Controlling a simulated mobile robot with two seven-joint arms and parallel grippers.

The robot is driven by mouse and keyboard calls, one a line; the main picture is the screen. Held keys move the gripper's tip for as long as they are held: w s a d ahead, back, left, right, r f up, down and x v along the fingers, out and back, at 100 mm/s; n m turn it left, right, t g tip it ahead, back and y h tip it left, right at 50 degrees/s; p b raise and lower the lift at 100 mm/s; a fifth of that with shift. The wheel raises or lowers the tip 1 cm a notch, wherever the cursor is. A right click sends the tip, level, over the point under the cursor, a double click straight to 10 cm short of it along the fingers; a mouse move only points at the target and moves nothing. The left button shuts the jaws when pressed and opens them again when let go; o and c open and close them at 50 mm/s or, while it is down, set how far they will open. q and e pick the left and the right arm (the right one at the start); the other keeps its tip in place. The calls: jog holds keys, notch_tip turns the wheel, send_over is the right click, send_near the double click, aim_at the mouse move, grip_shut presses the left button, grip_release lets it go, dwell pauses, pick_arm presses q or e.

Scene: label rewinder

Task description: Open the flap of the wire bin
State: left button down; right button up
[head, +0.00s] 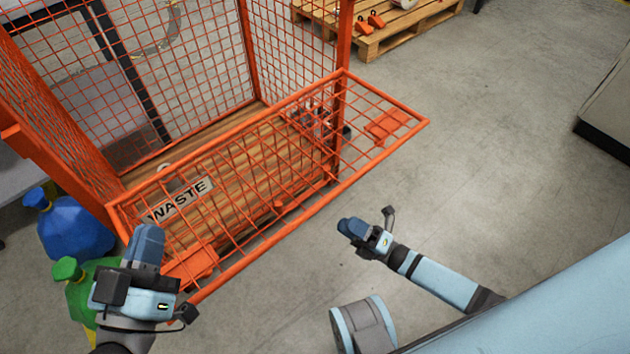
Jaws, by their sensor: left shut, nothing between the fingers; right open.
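The orange wire bin (255,45) stands at upper left, with mesh walls and a wooden floor. Its mesh flap (285,170) sticks out from the bin's front towards me, angled outward, and bears a white WASTE sign (180,200). Through the mesh I see the wooden floor. My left gripper (147,238) is shut and empty by the flap's near left corner; I cannot tell whether it touches the flap. My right gripper (346,227) is open and empty, apart from the flap, in front of its right half, above the concrete floor.
A blue bag (72,228) and a green bag (85,290) lie on the floor left of the bin, partly behind my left gripper. A wooden pallet (400,35) with orange parts stands at the back. A grey cabinet (608,100) is at far right. The floor between is clear.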

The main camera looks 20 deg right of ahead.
aim_at(304, 196)
jog(key=b+x, duration=0.1)
jog(key=x, duration=1.2)
jog(key=shift+s, duration=0.1)
jog(key=shift+w+a+r, duration=0.2)
jog(key=shift+w+a, duration=0.05)
jog(key=shift+a, duration=0.05)
pick_arm(q)
jog(key=shift+f+g, duration=0.3)
jog(key=shift+f, duration=0.65)
pick_arm(e)
grip_shut()
pick_arm(q)
jog(key=shift+w+f, duration=0.1)
